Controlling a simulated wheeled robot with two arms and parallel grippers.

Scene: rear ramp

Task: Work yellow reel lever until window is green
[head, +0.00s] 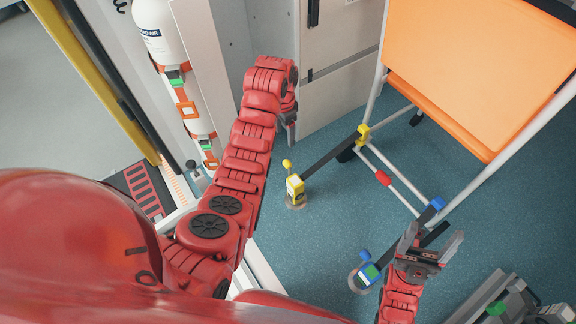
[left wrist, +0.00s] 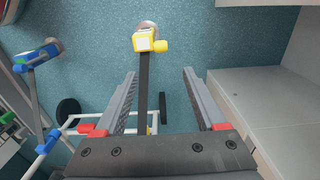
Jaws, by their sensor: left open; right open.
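The yellow reel (head: 296,190) stands on a round floor mount, with a yellow-knobbed lever (head: 287,163) on it. In the left wrist view the yellow reel (left wrist: 144,41) is at the top, its lever knob (left wrist: 160,46) to the right. Its window looks whitish, not green. A dark strap (head: 332,155) runs from it to a yellow hook (head: 363,133) on the wheelchair frame. My left gripper (head: 290,120) is above and behind the reel, apart from it; the left wrist view shows its fingers (left wrist: 160,72) open and empty. My right gripper (head: 436,246) is open and empty near the blue reel.
The blue reel (head: 366,274) shows a green window and has a strap to a blue hook (head: 437,203). The orange wheelchair (head: 475,65) stands at right. White cabinets (head: 338,95) are at the back. Blue floor (head: 315,235) is clear between the reels.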

